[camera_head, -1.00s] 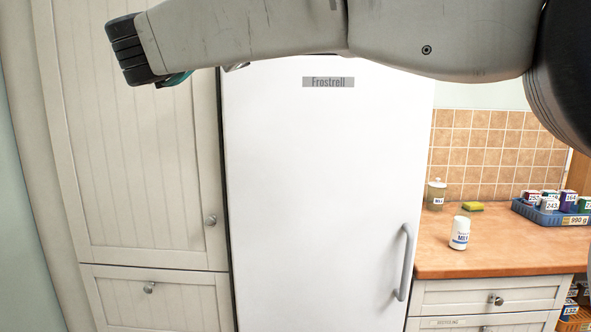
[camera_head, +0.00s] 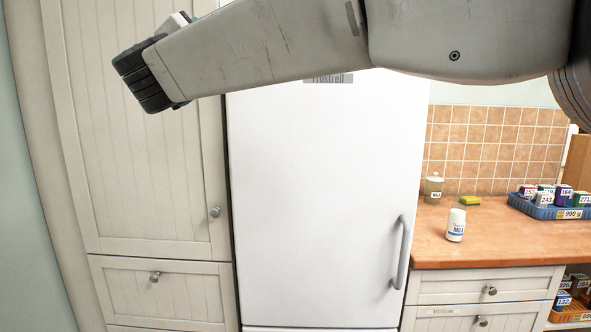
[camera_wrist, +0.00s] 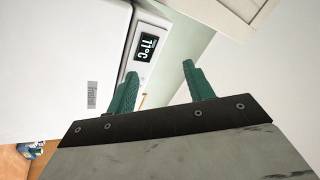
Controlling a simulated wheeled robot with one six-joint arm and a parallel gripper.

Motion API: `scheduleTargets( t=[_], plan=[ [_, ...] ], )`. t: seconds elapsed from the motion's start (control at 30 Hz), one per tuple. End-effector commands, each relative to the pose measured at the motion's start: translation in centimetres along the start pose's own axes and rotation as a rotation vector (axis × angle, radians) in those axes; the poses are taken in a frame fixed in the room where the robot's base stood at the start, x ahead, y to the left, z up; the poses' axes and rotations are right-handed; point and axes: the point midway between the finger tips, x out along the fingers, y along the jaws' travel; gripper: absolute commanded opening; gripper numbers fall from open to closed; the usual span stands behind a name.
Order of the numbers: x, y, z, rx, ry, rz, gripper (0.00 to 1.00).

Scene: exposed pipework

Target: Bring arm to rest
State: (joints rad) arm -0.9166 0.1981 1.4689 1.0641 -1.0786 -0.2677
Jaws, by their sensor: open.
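My gripper (camera_wrist: 158,85) shows in the wrist view with its two green fingers apart and nothing between them. Beyond the fingers are a pale wall and the top of the white fridge (camera_wrist: 55,60), with a small display reading 11°C (camera_wrist: 147,47). In the head view my grey arm stretches across the top of the picture, in front of the fridge (camera_head: 315,200) and the tall cabinet (camera_head: 135,150). The fingers are mostly hidden behind the arm there.
A wooden counter (camera_head: 480,245) at the right holds a white milk bottle (camera_head: 455,226), a glass jar (camera_head: 433,189), a yellow sponge (camera_head: 470,201) and a blue basket (camera_head: 545,211) of small labelled boxes. The fridge handle (camera_head: 402,252) sticks out. A drawer (camera_head: 160,290) below the cabinet is shut.

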Motion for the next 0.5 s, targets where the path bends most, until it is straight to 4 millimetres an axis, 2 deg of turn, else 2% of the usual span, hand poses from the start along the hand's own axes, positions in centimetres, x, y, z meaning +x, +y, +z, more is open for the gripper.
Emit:
scheduleTargets(
  t=[0.13, 0.27, 0.37, 0.5],
  plan=[
    [-1.4, 0.6, 4.0, -0.080, -0.279, -0.129, 0.52],
    [-4.3, 3.9, 6.6, -0.192, -0.580, -0.208, 0.52],
    [-7.6, 8.4, 7.2, -0.294, -0.812, -0.218, 0.52],
    [-13.6, 16.7, 5.7, -0.442, -1.127, -0.156, 0.52]
  ],
)
